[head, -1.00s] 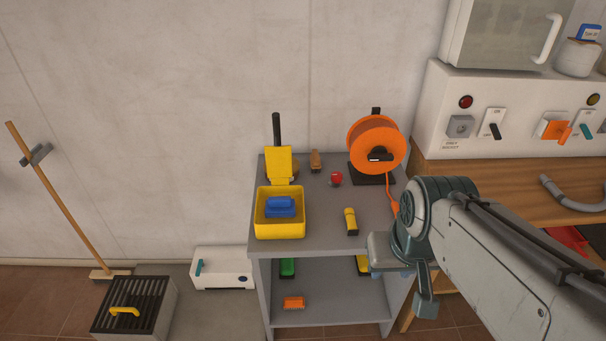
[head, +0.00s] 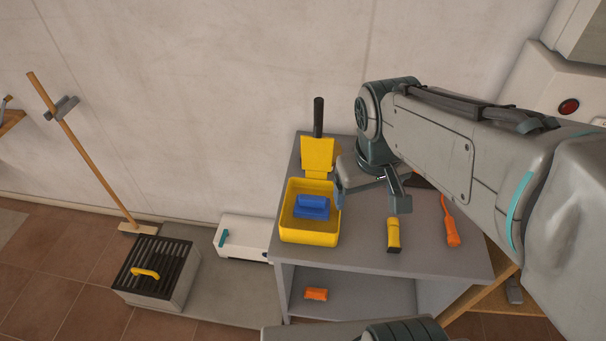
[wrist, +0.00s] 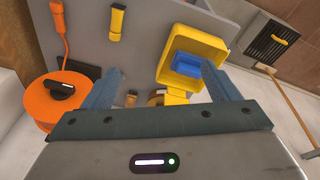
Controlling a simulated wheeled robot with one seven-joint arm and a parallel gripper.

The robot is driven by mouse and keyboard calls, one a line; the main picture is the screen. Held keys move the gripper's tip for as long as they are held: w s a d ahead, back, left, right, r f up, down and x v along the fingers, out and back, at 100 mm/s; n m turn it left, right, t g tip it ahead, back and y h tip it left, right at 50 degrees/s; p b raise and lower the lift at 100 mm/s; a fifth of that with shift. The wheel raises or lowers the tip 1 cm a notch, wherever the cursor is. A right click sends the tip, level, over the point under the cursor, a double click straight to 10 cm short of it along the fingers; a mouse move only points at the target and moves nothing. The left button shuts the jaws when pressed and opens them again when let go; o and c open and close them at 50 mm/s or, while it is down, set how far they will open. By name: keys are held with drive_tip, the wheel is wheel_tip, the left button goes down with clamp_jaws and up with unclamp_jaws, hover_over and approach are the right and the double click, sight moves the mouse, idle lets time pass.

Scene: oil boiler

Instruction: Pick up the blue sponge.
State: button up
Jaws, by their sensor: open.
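The blue sponge (head: 312,207) lies inside an open yellow box (head: 309,238) on top of a grey shelf unit. In the wrist view the sponge (wrist: 187,63) shows in the yellow box (wrist: 207,48), close to the right finger's tip. My gripper (head: 372,197) is open and empty, above the shelf top and to the right of the box. In the wrist view my gripper (wrist: 160,78) has its fingers spread wide, with nothing between them.
An orange cable reel (wrist: 55,105) stands on the shelf top. The wall is close behind.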

sight(312, 198)
drive_tip(key=w+a+f+n+g+h+b, duration=0.35)
drive_tip(key=w+a+f+n+b, duration=0.25)
drive_tip(key=w+a+f+n, duration=1)
drive_tip(key=d+m, duration=0.1)
drive_tip(key=d, duration=0.1)
drive_tip(key=s+d+p, duration=0.1)
drive_tip(key=d, duration=0.1)
drive_tip(key=d+f+m, duration=0.1)
drive_tip(key=d, duration=0.1)
drive_tip(key=shift+s+d+f+m+t, duration=0.1)
drive_tip(key=shift+s+d+m+t, duration=0.05)
drive_tip(key=shift+d+m+t, duration=0.2)
drive_tip(key=x, duration=0.5)
drive_tip(key=shift+d, duration=0.1)
drive_tip(key=c, duration=1.2)
drive_tip(key=shift+o, duration=0.2)
